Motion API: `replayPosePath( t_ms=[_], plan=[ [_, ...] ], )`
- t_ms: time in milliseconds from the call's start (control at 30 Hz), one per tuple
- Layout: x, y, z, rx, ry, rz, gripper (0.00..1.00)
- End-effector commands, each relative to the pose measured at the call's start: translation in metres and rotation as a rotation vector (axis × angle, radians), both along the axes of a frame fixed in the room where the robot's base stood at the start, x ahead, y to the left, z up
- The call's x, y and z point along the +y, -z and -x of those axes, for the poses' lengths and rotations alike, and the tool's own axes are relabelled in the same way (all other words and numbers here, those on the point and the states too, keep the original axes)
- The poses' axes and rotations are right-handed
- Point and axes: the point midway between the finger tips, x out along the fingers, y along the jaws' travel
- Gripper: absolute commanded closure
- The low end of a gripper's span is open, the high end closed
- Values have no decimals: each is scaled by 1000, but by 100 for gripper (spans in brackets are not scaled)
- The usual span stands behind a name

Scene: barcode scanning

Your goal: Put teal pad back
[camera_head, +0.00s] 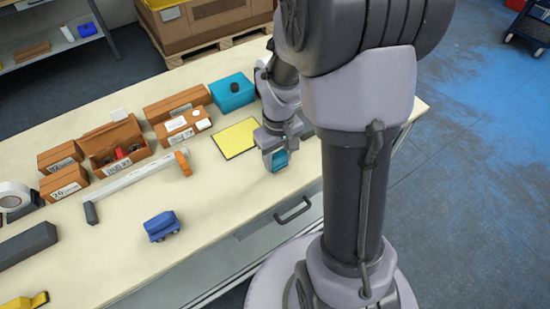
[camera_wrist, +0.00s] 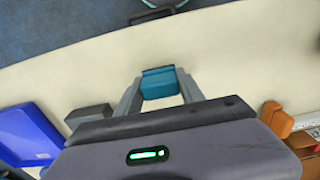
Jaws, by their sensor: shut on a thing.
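The teal pad (camera_head: 279,160) is a small block held between the fingers of my gripper (camera_head: 274,153), over the bench top near its front edge. In the wrist view the teal pad (camera_wrist: 160,84) sits between the two grey fingers of my gripper (camera_wrist: 160,93), which are shut on it. I cannot tell whether the pad touches the bench. A yellow dark-edged mat (camera_head: 236,138) lies flat just left of my gripper. A larger teal box (camera_head: 228,96) with a black round piece on it stands behind the mat.
Several brown cartons (camera_head: 117,150) line the back of the bench (camera_head: 215,205). A long white bar with orange and grey ends (camera_head: 137,180) lies before them. A blue block (camera_head: 161,226) and a dark grey block (camera_head: 26,245) are left. The bench front-centre is clear.

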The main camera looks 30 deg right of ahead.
Motion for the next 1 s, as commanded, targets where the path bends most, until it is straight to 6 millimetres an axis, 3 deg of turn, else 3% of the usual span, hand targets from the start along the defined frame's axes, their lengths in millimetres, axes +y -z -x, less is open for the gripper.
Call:
replayPosePath(
  t_ms=[33,100,467,500,567,867,1000],
  plan=[
    [0,16,1,3,0,-1,100],
    [0,25,1,2,0,-1,100],
    [0,26,1,1,1,0,100],
    [1,25,1,1,1,0,47],
    [1,25,1,1,1,0,35],
    [1,24,1,1,1,0,33],
    [0,1,0,-1,1,0,33]
  ],
)
